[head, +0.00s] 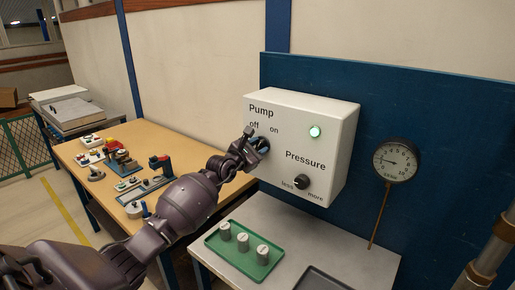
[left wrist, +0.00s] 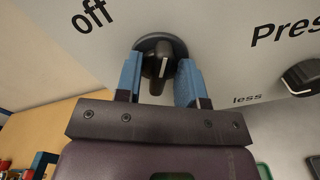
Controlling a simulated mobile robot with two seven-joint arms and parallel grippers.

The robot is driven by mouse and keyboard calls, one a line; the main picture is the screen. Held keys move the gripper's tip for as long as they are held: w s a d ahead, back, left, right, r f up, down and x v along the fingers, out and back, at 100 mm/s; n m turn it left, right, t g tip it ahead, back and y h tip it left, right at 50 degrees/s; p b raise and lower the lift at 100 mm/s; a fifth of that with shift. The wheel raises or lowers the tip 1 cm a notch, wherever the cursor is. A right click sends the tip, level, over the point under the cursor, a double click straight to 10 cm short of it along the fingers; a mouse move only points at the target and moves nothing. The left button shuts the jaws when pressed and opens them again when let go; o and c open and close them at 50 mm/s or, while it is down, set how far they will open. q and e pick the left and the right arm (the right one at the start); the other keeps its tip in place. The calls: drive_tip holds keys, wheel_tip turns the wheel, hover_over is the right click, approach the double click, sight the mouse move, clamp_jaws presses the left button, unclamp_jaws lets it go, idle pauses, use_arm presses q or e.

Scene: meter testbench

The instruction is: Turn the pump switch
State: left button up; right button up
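The pump switch is a black rotary knob with a white mark on a round base, seen close up in the left wrist view (left wrist: 160,66). It sits on the white control box (head: 327,137) under the words "Pump", "off" and "on". My left gripper (head: 256,143) is at the switch and hides most of it in the head view. In the left wrist view its two blue fingers (left wrist: 157,80) stand apart on either side of the knob, with a gap visible around its grip. A green lamp (head: 315,131) on the box is lit. My right gripper is out of view.
The pressure knob (head: 301,182) is below right on the same box. A round gauge (head: 396,160) hangs on the blue panel (head: 440,125). Below, a grey table (head: 330,250) holds a green tray (head: 262,264) with several weights. A wooden bench (head: 185,150) with small parts stands left.

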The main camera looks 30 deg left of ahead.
use_arm(q)
drive_tip(key=shift+o, duration=0.2)
drive_tip(key=s, duration=1)
drive_tip(key=shift+s+a+b, duration=0.4)
drive_tip(key=shift+a+b, duration=0.05)
drive_tip(key=s+d+r+n+t+h, duration=0.1)
drive_tip(key=d+r+n+t, duration=0.3)
drive_tip(key=n, duration=0.7)
drive_tip(key=s+d+f+n+g+y, duration=0.2)
drive_tip(key=s+f+n, duration=0.3)
drive_tip(key=f+n, duration=0.55)
drive_tip(key=s+d+f+n+g+y, duration=0.3)
drive_tip(key=f+n, duration=0.5)
drive_tip(key=n, duration=0.6)
drive_tip(key=s+d+f+n+g+h, duration=0.1)
drive_tip(key=s+d+f+n+g, duration=0.1)
drive_tip(key=s+f, duration=0.6)
drive_tip(key=s+d+f+n+g+h, duration=0.1)
drive_tip(key=s+d+f+n+g, duration=0.2)
drive_tip(key=s+f, duration=0.5)
drive_tip(key=s+d+n, duration=0.1)
drive_tip(key=s+d, duration=0.1)
drive_tip(key=s, duration=0.1)
drive_tip(key=shift+s+d+n, duration=0.25)
drive_tip(key=shift+d+n, duration=0.1)
drive_tip(key=shift+d, duration=0.05)
